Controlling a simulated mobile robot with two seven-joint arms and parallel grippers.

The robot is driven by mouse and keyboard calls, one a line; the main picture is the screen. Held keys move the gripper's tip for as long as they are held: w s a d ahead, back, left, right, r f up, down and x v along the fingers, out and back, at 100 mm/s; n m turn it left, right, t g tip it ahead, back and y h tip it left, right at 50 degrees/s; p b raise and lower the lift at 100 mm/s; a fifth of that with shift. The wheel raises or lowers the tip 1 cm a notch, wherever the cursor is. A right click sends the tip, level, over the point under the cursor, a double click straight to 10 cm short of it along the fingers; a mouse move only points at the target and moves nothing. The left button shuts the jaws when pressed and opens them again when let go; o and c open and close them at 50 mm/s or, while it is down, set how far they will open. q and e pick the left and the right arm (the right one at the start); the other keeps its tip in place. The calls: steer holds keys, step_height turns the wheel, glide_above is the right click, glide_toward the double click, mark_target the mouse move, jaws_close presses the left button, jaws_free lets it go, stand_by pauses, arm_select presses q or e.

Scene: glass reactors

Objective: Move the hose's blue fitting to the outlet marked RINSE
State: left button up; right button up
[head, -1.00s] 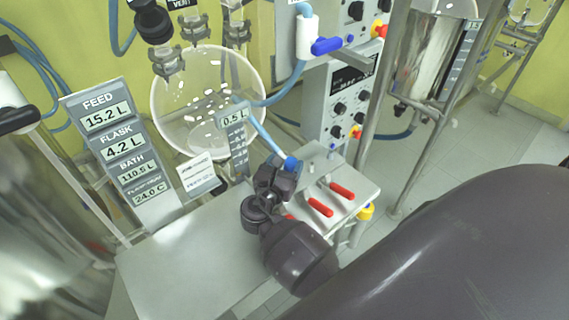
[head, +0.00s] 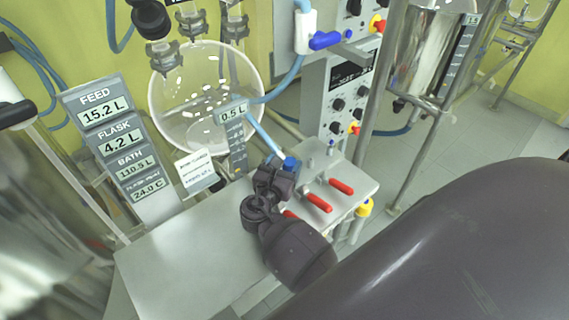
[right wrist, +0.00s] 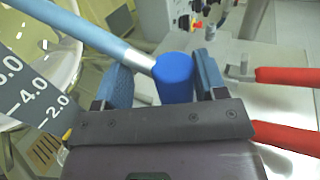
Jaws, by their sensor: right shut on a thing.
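The blue fitting (right wrist: 173,78) on the end of the light blue hose (right wrist: 105,38) sits between the two blue-padded fingers of my right gripper (right wrist: 165,85), which is shut on it. In the head view the fitting (head: 290,163) shows at the tip of my right gripper (head: 280,168), above the steel bench top near the red-handled valves. The hose (head: 264,135) runs from it up and left past the 0.5 L display. I cannot tell whether the fitting touches an outlet. No RINSE label is readable. My left gripper is not in view.
Red valve handles (head: 318,202) stand on the steel bench (head: 190,250) right of my right gripper. A round glass flask (head: 205,95) and a display panel (head: 105,110) are behind and left. A metal post (head: 385,90) rises at the right. The bench's front left is clear.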

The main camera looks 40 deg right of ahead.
steer(key=o, duration=1.2)
steer(key=shift+s+f, duration=0.15)
steer(key=shift+f, duration=0.25)
steer(key=shift+c, duration=0.2)
steer(key=shift+a+f, duration=0.1)
steer(key=shift+a, duration=0.05)
steer(key=shift+s+a, duration=0.2)
steer(key=shift+a, duration=0.05)
steer(key=v, duration=0.9)
steer(key=shift+a+r, duration=0.15)
steer(key=shift+r, duration=0.1)
steer(key=shift+s+a+r, duration=0.15)
steer(key=shift+a+r, duration=0.05)
steer(key=shift+a, duration=0.1)
